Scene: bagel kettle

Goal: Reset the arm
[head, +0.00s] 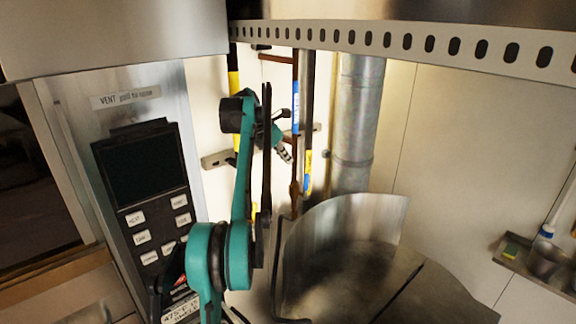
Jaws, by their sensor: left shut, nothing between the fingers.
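My left arm (242,180), teal and black, rises from the bottom of the head view, bends at the top and angles down to the right. My left gripper (286,156) is small in the picture, at the end of this arm. It is shut and empty, in front of the pipes and wall, above the left side of the metal kettle (345,225). My right gripper is not in view.
A control panel (145,175) with a dark screen and labelled buttons stands close to the left of my arm. A slotted metal rail (400,40) crosses above. A thick metal duct (357,120) rises behind the kettle. A shelf (535,268) with small items is at right.

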